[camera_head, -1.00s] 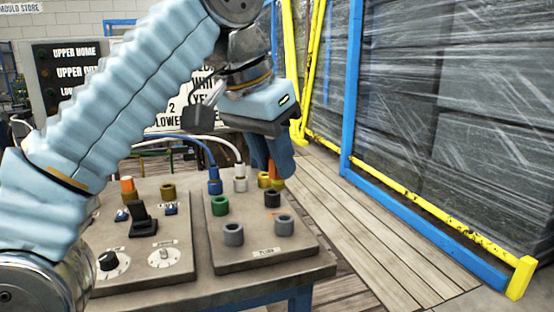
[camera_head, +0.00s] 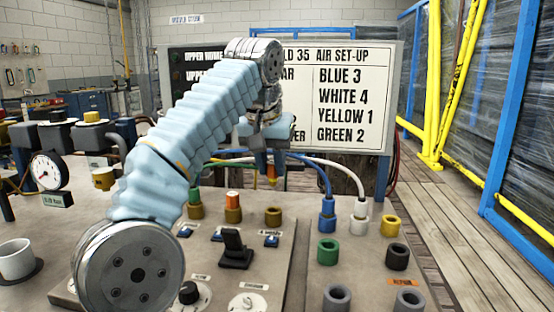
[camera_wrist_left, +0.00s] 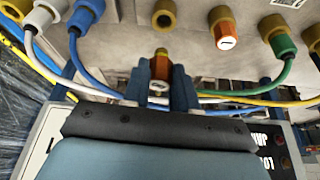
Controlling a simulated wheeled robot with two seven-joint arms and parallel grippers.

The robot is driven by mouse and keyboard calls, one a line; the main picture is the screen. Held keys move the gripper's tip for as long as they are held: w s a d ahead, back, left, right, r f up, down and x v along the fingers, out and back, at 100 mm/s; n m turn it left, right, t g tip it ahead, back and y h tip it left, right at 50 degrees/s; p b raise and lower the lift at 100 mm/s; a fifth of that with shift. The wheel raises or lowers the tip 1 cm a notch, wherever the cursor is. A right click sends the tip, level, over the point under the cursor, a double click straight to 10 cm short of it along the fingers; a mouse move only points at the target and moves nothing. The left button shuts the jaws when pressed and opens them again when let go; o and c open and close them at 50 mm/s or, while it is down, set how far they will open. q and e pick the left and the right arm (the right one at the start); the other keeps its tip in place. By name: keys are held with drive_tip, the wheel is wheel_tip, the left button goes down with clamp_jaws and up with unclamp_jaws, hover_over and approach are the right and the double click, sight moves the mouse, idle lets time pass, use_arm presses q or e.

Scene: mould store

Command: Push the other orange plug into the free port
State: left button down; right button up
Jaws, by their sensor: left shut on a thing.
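My left gripper (camera_head: 270,172) is shut on an orange plug (camera_head: 272,178), which hangs with its brass end down. The plug is above and behind the free brass port (camera_head: 273,215) on the left panel, apart from it. In the left wrist view the held plug (camera_wrist_left: 160,70) sits between the two blue fingers, and the empty brass port (camera_wrist_left: 164,14) is in line above it. Another orange plug (camera_head: 232,200) stands in the port beside the free one; it also shows in the left wrist view (camera_wrist_left: 227,33). My right gripper is not in view.
A green plug (camera_head: 193,196) stands left of the seated orange plug. A black switch (camera_head: 234,250) rises in front. A set-up board (camera_head: 350,95) stands behind.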

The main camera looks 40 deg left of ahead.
sight(271, 178)
use_arm(q)
wheel_tip(271, 178, down, 4)
drive_tip(key=shift+r, duration=0.1)
drive_tip(key=shift+d+f+b, duration=0.1)
drive_tip(key=shift+f+b, duration=0.45)
drive_tip(key=shift+b, duration=0.1)
drive_tip(key=shift+s+f, duration=0.1)
idle(0.8)
drive_tip(key=shift+f, duration=0.35)
drive_tip(key=shift+f, duration=0.2)
